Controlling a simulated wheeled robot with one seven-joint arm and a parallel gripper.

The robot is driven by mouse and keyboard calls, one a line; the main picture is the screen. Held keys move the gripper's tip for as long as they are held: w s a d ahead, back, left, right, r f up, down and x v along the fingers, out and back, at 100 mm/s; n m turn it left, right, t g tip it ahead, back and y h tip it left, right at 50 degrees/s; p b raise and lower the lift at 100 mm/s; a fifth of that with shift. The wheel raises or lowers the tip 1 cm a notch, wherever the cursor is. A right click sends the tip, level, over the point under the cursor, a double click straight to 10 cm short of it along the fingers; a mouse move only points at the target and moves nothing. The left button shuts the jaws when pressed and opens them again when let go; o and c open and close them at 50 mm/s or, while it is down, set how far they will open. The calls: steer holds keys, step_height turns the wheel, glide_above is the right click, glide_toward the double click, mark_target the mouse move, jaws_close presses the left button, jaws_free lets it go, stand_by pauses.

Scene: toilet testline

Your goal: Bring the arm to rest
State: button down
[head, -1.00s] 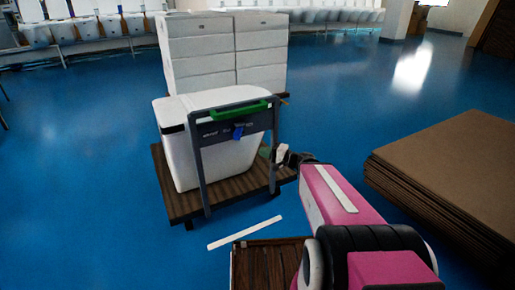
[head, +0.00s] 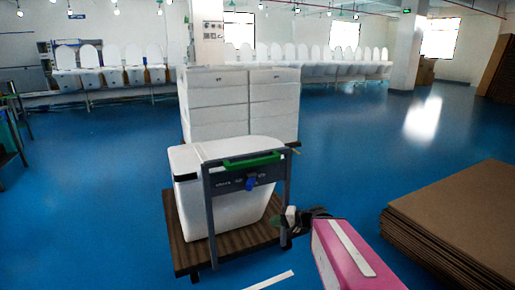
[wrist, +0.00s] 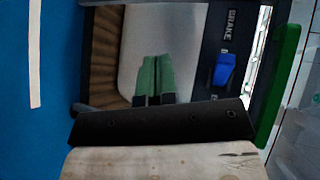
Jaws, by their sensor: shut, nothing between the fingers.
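My arm is pink with a white stripe and reaches in from the bottom right in the head view. My gripper (head: 280,221) is at its end, just beside the right post of the cart's grey handle frame (head: 208,210). In the wrist view the green fingers of my gripper (wrist: 154,80) are together with nothing between them. Behind them show the white box (wrist: 150,28) and the cart's panel with a blue brake lever (wrist: 223,70). In the head view, I cannot tell whether the gripper touches the post.
The cart (head: 185,262) carries a white box (head: 230,212) and has a green handle (head: 252,160). White cartons (head: 240,105) stand behind it. Stacked brown cardboard (head: 460,215) lies at the right. A row of toilets (head: 310,65) lines the back. Blue floor is open between.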

steer(key=s+d+f+n+g+h, duration=0.3)
steer(key=d+f+h, duration=0.5)
steer(key=h, duration=0.5)
steer(key=shift+s+d+f+n+g, duration=0.3)
steer(key=shift+s+d+f+g, duration=0.15)
steer(key=shift+d+g, duration=0.65)
